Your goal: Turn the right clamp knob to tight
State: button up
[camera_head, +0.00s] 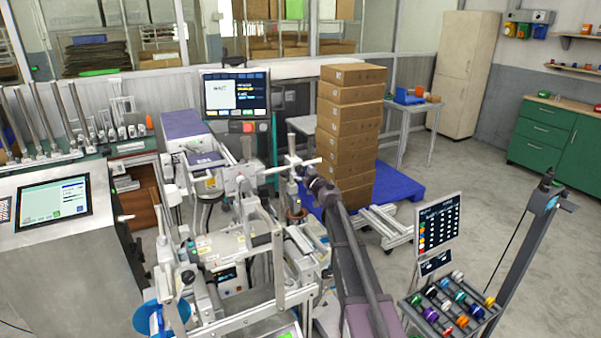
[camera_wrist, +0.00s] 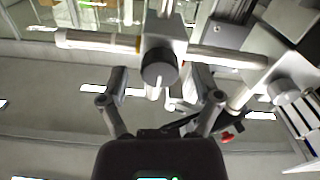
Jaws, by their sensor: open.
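A round dark clamp knob (camera_wrist: 158,67) sits on the front of a grey clamp block (camera_wrist: 166,32) in the wrist view. The block is fitted on a pale horizontal bar (camera_wrist: 98,41). My gripper (camera_wrist: 160,78) is open, with one finger on each side of the knob and a visible gap at both sides. Nothing is held. In the head view my gripper (camera_head: 309,174) is at the right-hand clamp block (camera_head: 292,161) on the machine's crossbar. The knob is too small to make out there, and its tightness cannot be read.
A monitor (camera_head: 236,93) stands behind the crossbar. Stacked cartons (camera_head: 350,128) rest on a blue pallet (camera_head: 401,183) just behind my gripper. A rack of coloured spools (camera_head: 448,309) stands at front right. Open floor (camera_head: 480,195) lies to the right.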

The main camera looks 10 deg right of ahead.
jog(key=shift+w+a, duration=0.1)
jog(key=shift+w, duration=0.25)
grip_shut()
